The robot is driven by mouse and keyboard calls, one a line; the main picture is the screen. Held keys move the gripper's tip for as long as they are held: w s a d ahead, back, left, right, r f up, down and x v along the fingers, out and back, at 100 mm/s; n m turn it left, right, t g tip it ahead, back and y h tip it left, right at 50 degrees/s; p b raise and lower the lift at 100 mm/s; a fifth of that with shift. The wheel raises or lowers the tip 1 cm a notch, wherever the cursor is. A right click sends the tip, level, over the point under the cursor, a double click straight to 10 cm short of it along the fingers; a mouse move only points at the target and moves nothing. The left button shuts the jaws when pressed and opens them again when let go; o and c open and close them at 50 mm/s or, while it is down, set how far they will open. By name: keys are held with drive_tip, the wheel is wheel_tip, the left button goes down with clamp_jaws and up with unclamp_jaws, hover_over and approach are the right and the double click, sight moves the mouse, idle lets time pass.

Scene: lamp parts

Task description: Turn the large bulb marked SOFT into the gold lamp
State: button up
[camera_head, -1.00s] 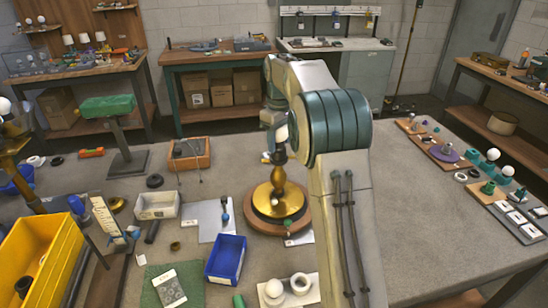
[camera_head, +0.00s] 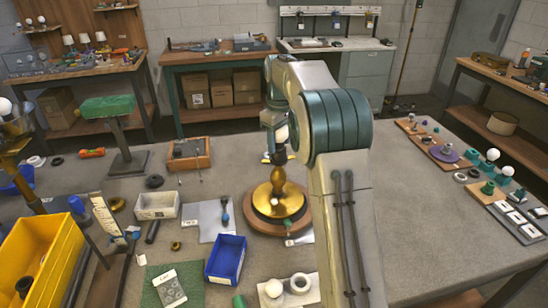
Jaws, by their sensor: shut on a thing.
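The gold lamp (camera_head: 276,203) stands upright on a round wooden base (camera_head: 259,224) in the middle of the table. A white bulb (camera_head: 282,133) shows in part at the gripper, directly over the lamp's dark socket (camera_head: 279,156). The gripper is shut on this bulb. Any SOFT marking is too small or hidden to read. I cannot tell whether the bulb touches the socket.
A blue bin (camera_head: 226,260), a white bin (camera_head: 156,206) and a yellow bin (camera_head: 38,262) stand left of the lamp. White round parts (camera_head: 299,283) lie in front. Boards with bulbs (camera_head: 493,155) lie at the right.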

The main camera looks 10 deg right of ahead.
drive_tip(key=shift+s+f, duration=0.1)
drive_tip(key=shift+f, duration=0.3)
drive_tip(key=m+p, duration=0.1)
drive_tip(key=m, duration=0.2)
drive_tip(key=shift+r+p, duration=0.1)
drive_tip(key=shift+p, duration=0.25)
drive_tip(key=m+p, duration=0.1)
drive_tip(key=m, duration=0.3)
drive_tip(key=shift+f, duration=0.2)
drive_tip(key=shift+a, duration=0.1)
drive_tip(key=m+p, duration=0.1)
drive_tip(key=m, duration=0.4)
drive_tip(key=shift+p, duration=0.4)
drive_tip(key=shift+m, duration=0.9)
